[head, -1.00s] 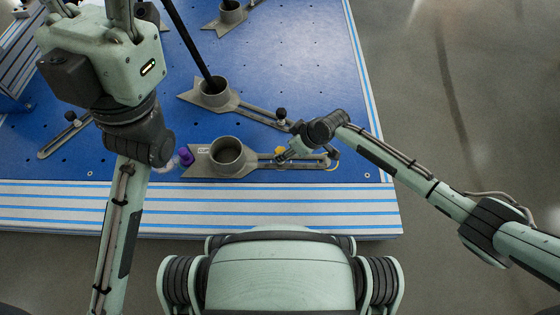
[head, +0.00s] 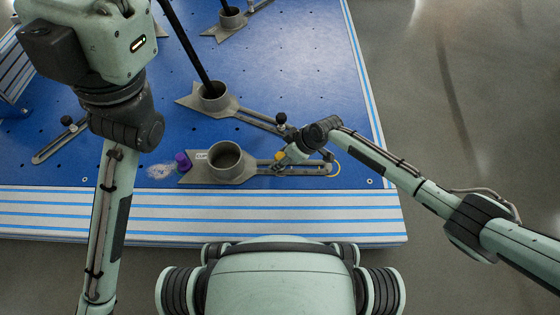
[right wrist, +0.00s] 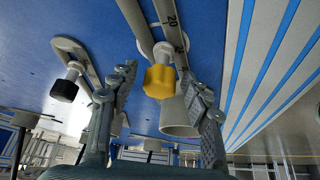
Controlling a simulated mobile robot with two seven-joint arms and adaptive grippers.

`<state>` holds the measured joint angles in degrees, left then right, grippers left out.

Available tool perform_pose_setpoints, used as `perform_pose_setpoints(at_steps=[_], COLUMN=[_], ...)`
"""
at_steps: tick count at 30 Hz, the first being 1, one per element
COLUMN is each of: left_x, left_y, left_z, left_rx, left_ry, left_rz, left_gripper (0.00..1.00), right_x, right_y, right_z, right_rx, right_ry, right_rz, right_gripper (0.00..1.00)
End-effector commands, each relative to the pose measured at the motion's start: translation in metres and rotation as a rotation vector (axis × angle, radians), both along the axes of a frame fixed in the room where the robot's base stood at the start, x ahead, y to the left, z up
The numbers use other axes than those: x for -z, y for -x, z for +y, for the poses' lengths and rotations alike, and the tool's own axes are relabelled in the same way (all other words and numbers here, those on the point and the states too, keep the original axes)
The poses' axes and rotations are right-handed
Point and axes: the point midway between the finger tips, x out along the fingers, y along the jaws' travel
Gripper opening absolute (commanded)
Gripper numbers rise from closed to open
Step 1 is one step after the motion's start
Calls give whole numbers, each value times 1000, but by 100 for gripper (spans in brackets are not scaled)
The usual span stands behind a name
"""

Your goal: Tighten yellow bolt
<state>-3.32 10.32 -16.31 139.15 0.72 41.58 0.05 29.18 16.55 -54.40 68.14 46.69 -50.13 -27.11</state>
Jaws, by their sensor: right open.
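The yellow bolt (head: 279,155) sits on the slotted arm of the near grey fixture (head: 238,178), to the right of its round socket. In the right wrist view, the yellow bolt head (right wrist: 159,82) shows between my two fingers, by a scale marked 20. My right gripper (head: 286,157) is at the bolt, with its fingers (right wrist: 165,92) open on either side of the head. I cannot tell whether a finger touches it. My left arm stands at the left of the head view; its gripper is out of view.
A black-knobbed bolt (head: 281,119) is on the second fixture, whose socket (head: 213,97) holds a black rod (head: 187,45). The blue table's (head: 300,60) right part is mostly clear.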

Motion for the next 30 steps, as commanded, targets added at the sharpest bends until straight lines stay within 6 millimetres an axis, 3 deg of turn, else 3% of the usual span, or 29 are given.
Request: perform_pose_setpoints(at_steps=[6,17,24,30], left_x=[1,1,1,1], left_y=[0,0,-1,0], left_z=[0,0,0,0], left_rx=[0,-1,-1,-1], left_ry=[0,0,0,0], left_rz=[0,1,1,1], left_gripper=[50,50,50,50], right_x=[0,0,-1,0], right_y=[-1,-1,-3,-2], right_z=[0,0,1,0], right_rx=[-189,-234,-475,-563], right_ry=[2,2,1,0], right_rz=[2,0,3,1], right_gripper=[48,48,48,48])
